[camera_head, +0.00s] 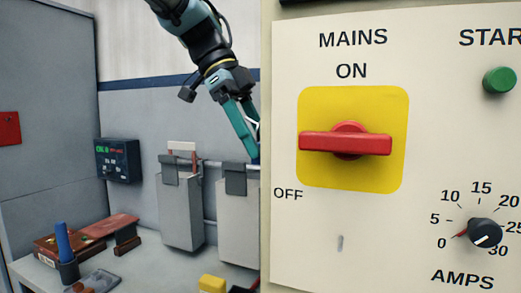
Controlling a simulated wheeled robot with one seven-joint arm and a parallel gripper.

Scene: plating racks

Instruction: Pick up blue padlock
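I cannot make out a blue padlock in the head view. My gripper (250,143) hangs from the top, pointing down and right, in front of the back wall. Its teal fingers run close to the left edge of the large panel, which seems to cut off part of them. I cannot tell whether they are open or shut, or whether they hold anything.
The cream panel (345,235) with a red MAINS switch (346,142) fills the right side. On the left, a grey bench carries a blue cylinder (63,240) in a dark holder and a brown box (62,242). A yellow object (212,284) sits at the bottom. Grey containers (181,215) hang behind.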

